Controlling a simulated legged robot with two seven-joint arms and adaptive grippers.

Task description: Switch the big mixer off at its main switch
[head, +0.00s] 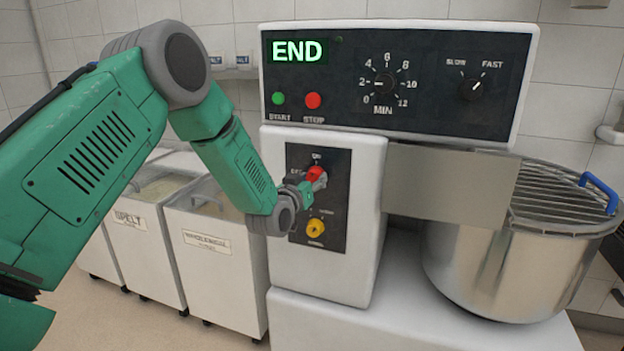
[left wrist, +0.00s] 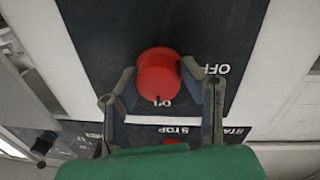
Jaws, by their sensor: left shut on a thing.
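The big mixer (head: 325,250) has a dark switch plate (head: 333,235) on its front column. The red main switch knob (head: 316,173) is at the top of this plate, with ON above it and OFF to its left. My left gripper (head: 306,184) is at the knob. In the left wrist view the gripper (left wrist: 157,82) has a finger on each side of the red knob (left wrist: 158,68) and is shut on it. There the knob's small dark mark points towards the ON label, and OFF is to the right. My right gripper is not in view.
A yellow knob (head: 316,227) is just below the red one. The upper panel has a lit END display (head: 297,51), a green button (head: 278,98), a red stop button (head: 313,100) and two dials. A steel bowl (head: 490,270) stands right, flour bins (head: 215,255) left.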

